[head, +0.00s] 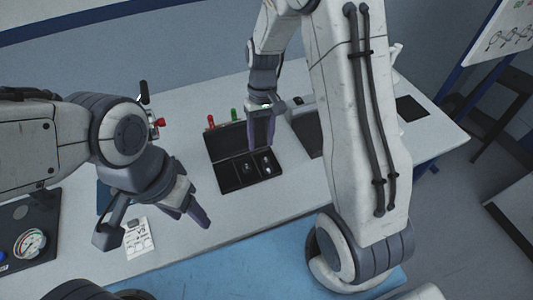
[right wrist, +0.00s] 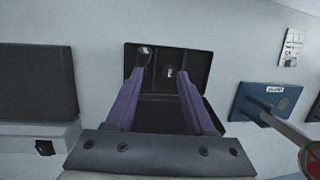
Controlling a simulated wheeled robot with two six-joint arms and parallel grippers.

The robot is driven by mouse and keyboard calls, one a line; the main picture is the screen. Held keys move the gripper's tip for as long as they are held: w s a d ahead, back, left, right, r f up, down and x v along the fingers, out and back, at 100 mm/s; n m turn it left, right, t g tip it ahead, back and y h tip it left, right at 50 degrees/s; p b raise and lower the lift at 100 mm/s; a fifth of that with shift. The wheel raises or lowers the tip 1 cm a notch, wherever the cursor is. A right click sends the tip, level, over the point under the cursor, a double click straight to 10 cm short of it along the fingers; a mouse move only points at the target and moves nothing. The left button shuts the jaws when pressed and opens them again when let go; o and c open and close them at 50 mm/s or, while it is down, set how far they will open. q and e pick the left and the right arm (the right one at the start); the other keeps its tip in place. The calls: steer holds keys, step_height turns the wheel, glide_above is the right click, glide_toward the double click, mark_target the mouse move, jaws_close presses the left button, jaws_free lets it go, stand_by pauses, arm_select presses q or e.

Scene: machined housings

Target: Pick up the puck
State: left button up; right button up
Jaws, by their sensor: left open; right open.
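A black open case (head: 229,180) lies on the table in the head view, its lid raised at the back. Small shiny dark and light pieces (head: 266,165) sit in its compartments; I cannot tell for sure which is the puck. My right gripper (head: 262,148) is open, pointing down over the case. In the right wrist view, a small dark piece with a light mark (right wrist: 169,73) shows between its purple fingers, not gripped; another dark piece is by the left fingertip. My left gripper (head: 197,216) is open and empty over the table, left of the case.
Red and green-topped items (head: 233,115) stand behind the case. A gauge panel (head: 31,240) is at far left, with a white label card (head: 138,239) right of it. A dark panel (head: 307,130) stands right of the case. Table is clear in front of the case.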

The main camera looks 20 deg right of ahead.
steer(key=w+d+f, duration=0.1)
steer(key=d+f, duration=0.1)
steer(key=d, duration=0.1)
steer(key=p, duration=0.2)
glide_above(268, 165)
steer(key=w, duration=0.1)
steer(key=shift+m+g, duration=0.3)
steer(key=shift+m, duration=0.1)
steer(key=f, duration=0.4)
steer(key=shift+w+d, duration=0.1)
steer(key=shift+d, duration=0.25)
steer(key=p+x, duration=0.1)
steer(key=x, duration=0.4)
steer(key=shift+f+p, duration=0.2)
steer(key=shift+p, duration=0.15)
steer(key=shift+f, duration=0.25)
jaws_close()
